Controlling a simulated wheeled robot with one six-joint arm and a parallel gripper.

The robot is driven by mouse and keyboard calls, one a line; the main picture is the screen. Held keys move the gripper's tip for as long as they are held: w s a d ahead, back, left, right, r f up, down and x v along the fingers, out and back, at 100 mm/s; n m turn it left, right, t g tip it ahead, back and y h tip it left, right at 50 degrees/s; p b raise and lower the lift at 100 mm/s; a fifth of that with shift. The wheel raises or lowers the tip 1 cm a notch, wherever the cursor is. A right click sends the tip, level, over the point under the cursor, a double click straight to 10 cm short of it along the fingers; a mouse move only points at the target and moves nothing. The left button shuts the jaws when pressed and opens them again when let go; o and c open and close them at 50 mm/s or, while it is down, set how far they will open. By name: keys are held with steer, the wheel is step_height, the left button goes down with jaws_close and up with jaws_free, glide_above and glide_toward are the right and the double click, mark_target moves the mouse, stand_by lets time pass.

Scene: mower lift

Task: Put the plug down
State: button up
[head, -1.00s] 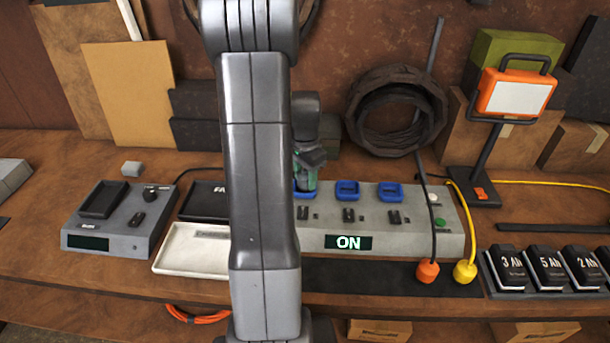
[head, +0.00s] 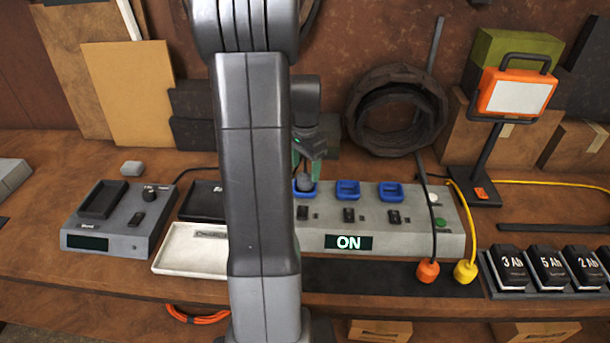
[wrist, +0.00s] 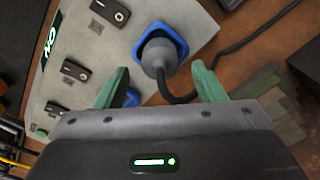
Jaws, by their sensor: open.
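A grey plug (wrist: 158,56) with a dark cable sits in a blue socket (wrist: 178,36) at one end of the grey power strip (wrist: 87,40) in the wrist view. In the head view the plug (head: 305,182) shows at the leftmost visible blue socket, partly behind my arm. My gripper (wrist: 163,88) is open, its green fingers apart on either side of the plug's cable end and not touching the plug. In the head view my gripper (head: 309,160) is just above the plug. The strip's display (head: 349,242) reads ON.
Orange (head: 427,271) and yellow (head: 465,270) plugs hang on cords at the strip's front right. A white tray (head: 190,250) and a grey charger (head: 121,221) are at left, batteries (head: 549,270) at right. A work light (head: 513,94) stands behind.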

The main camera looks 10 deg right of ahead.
mark_target(305, 175)
step_height(305, 175, up, 8)
steer(key=shift+r, duration=0.15)
stand_by(0.4)
step_height(305, 175, down, 12)
steer(key=shift+f, duration=0.6)
steer(key=shift+r, duration=0.55)
